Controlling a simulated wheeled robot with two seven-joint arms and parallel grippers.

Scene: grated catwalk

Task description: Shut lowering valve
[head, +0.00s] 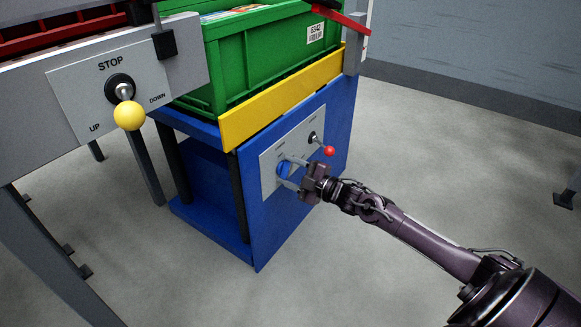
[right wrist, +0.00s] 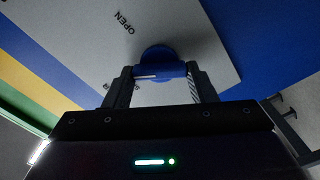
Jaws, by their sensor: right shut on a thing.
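The lowering valve is a blue knob (head: 284,168) on a light grey panel (head: 270,184) fixed to the front of the blue stand. My right gripper (head: 296,175) reaches it from the right and is shut on the knob. In the right wrist view the blue knob (right wrist: 160,70) sits between the two fingers (right wrist: 160,76), with a pale line on it lying across the picture. The word OPEN shows on the panel (right wrist: 180,25) to the upper left of the knob. Another label beside the left finger is partly hidden. My left gripper is not in view.
A lever with a red ball (head: 329,150) sticks out right of the knob. A yellow-ball lever (head: 129,115) stands on a STOP/UP/DOWN plate at left. A green crate (head: 262,50) rests on the stand (head: 325,120) behind a yellow board.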

